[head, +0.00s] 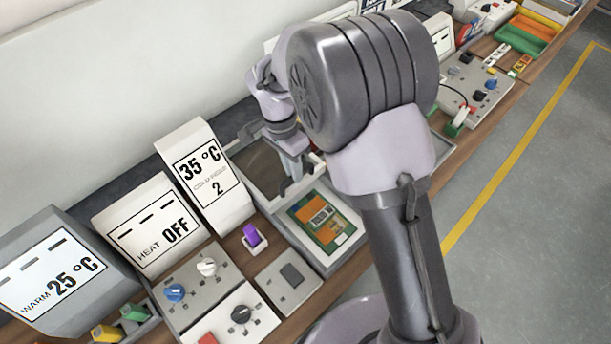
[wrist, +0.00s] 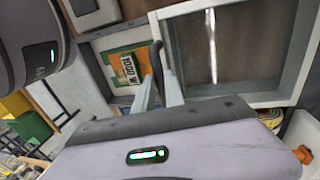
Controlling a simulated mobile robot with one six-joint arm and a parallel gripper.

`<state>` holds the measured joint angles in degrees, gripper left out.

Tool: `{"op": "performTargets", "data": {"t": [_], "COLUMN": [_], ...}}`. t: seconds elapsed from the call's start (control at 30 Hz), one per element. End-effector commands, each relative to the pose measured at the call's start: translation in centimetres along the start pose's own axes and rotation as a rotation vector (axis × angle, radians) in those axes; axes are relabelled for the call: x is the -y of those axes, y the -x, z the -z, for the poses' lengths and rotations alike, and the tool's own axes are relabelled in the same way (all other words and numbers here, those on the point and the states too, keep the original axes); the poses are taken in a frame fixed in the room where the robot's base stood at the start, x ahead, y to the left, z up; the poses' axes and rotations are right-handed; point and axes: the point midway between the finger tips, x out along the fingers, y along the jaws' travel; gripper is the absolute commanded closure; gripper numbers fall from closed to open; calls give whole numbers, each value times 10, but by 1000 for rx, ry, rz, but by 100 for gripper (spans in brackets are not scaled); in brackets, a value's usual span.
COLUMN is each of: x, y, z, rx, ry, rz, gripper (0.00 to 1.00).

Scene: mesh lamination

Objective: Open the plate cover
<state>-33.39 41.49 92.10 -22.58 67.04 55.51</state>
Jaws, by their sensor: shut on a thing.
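The plate cover is a pale grey frame around a see-through brownish pane (head: 258,170), behind the plate in the head view. In the wrist view its frame (wrist: 282,98) fills the upper right. My gripper (head: 286,186) is at the near edge of the frame. In the wrist view my gripper (wrist: 160,65) is shut on a dark handle (wrist: 156,52) at the frame's edge. The plate's tray (head: 350,250) holds a green and orange printed card (head: 322,220), which lies uncovered in the head view. My arm hides part of the cover's far side.
Display boxes reading 35 °C (head: 205,175), HEAT OFF (head: 155,232) and WARM 25 °C (head: 50,275) stand at left. A purple switch (head: 251,236) and knob panels (head: 205,280) sit in front. Another knob panel (head: 480,90) and coloured trays (head: 530,35) are at back right.

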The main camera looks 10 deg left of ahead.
Motion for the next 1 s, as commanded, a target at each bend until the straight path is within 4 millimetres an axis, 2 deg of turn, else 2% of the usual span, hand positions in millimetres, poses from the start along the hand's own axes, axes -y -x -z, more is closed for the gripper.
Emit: {"op": "performTargets", "data": {"t": [0.2, 0.5, 0.53, 0.63, 0.9, 1.0], "x": [7, 7, 7, 7, 6, 7], "y": [2, 2, 2, 1, 1, 7], "z": [1, 1, 1, 1, 0, 1], "rx": [-2, -2, -2, -2, -1, -2], "ry": [1, 1, 1, 1, 0, 1], "rz": [2, 1, 1, 1, 0, 1], "gripper": [100, 100, 84, 64, 64, 64]}}
